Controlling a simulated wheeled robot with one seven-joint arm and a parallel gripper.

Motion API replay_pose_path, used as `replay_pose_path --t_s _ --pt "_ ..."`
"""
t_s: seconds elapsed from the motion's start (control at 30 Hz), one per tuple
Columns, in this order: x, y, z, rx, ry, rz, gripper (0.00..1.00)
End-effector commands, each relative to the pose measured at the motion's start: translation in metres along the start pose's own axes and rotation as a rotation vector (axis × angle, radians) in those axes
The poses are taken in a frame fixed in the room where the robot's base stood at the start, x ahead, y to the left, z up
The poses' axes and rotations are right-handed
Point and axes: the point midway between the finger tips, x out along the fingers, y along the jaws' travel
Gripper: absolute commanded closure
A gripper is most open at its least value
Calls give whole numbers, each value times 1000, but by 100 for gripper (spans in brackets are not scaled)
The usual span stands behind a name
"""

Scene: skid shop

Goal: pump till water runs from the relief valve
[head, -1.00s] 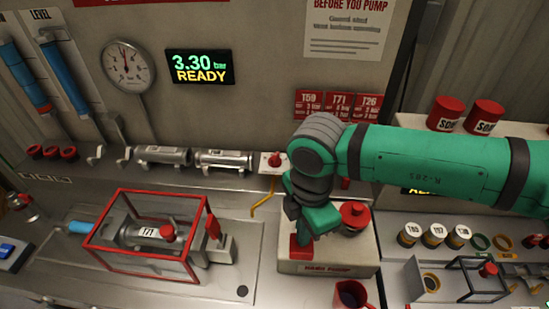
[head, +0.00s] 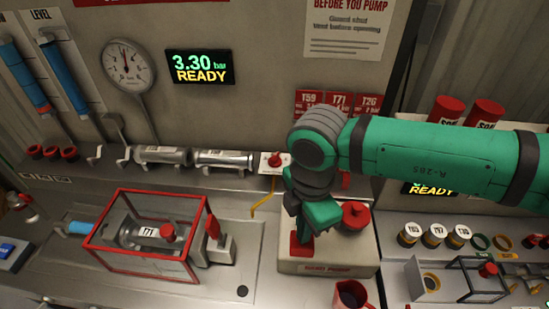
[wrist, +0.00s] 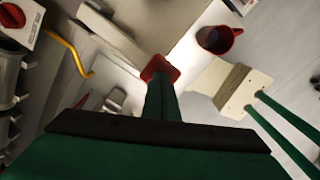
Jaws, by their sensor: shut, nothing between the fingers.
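The hand pump (head: 328,267) is a pale box labelled HAND PUMP, with a red upright part (head: 299,246) at its left and a round red cap (head: 355,216) at its right. My gripper (head: 304,238) is shut and empty, pointing down at the red upright part. In the wrist view my gripper (wrist: 160,88) ends at the red part (wrist: 160,68); I cannot tell whether they touch. A dial gauge (head: 128,63) hangs beside a display (head: 199,66) reading 3.30 bar READY. A red knob (head: 274,160) sits above a bent yellow pipe (head: 264,204). I see no running water.
A red-framed clear guard (head: 146,266) encloses the part tagged T71 (head: 147,232), left of the pump. A red jug (head: 350,294) stands at the pump's front. Labelled caps (head: 433,234) and a small black-framed box (head: 482,279) lie to the right.

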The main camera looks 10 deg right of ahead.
Motion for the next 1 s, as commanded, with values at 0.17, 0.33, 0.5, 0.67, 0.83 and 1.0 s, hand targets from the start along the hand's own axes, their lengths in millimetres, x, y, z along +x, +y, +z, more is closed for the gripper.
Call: replay_pose_path --t_s 0.17,0.33,0.5,0.67,0.83,1.0 --pt "5 0 0 0 1 -1 100" --pt "14 0 0 -1 0 -1 100" --pt "22 0 -1 0 1 -1 100" --pt "30 0 0 0 0 0 100" --pt "39 0 0 0 0 0 100" --pt "48 0 0 0 0 -1 100"
